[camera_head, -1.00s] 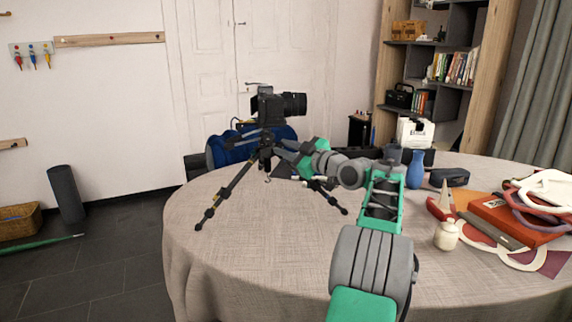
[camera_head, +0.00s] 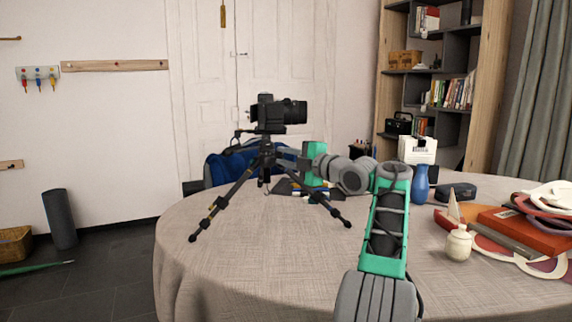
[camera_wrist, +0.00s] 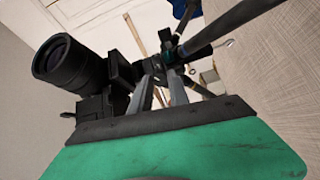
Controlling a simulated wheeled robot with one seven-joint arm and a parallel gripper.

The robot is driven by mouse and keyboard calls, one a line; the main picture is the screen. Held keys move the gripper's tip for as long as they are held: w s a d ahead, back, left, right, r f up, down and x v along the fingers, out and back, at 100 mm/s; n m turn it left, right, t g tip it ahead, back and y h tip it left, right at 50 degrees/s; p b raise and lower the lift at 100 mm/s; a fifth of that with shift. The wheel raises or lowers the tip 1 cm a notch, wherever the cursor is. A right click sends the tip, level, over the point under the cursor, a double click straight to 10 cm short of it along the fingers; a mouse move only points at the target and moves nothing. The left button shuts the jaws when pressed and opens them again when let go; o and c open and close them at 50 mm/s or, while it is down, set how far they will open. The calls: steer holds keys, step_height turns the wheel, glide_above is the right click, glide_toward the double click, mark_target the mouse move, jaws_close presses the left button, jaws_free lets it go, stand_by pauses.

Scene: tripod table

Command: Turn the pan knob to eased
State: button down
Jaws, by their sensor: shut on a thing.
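A black camera (camera_head: 277,112) with a long lens sits on a black tripod (camera_head: 265,155), which stands upright on the round table (camera_head: 255,270). My gripper (camera_head: 284,158) reaches in from the right, just below the camera at the tripod's head. In the wrist view its two grey fingers (camera_wrist: 161,84) are close together at the tripod head, shut on a small part there, apparently the pan knob. The knob itself is mostly hidden by the fingers, and its setting cannot be read. The camera also shows in the wrist view (camera_wrist: 75,65), to the left of the fingers.
A blue vase (camera_head: 420,183), a dark case (camera_head: 456,192), a small cream bottle (camera_head: 458,243) and a red box (camera_head: 522,232) lie right of my arm. A blue chair (camera_head: 228,165) stands behind the tripod. The table's front left is clear.

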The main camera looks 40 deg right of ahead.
steer(key=shift+n+b, duration=0.35)
steer(key=shift+n, duration=0.45)
steer(key=c, duration=1.3)
jaws_free()
steer(key=shift+o, duration=0.2)
steer(key=shift+s, duration=0.1)
steer(key=s, duration=0.7)
steer(key=shift+s+d, duration=0.25)
steer(key=shift+s, duration=0.1)
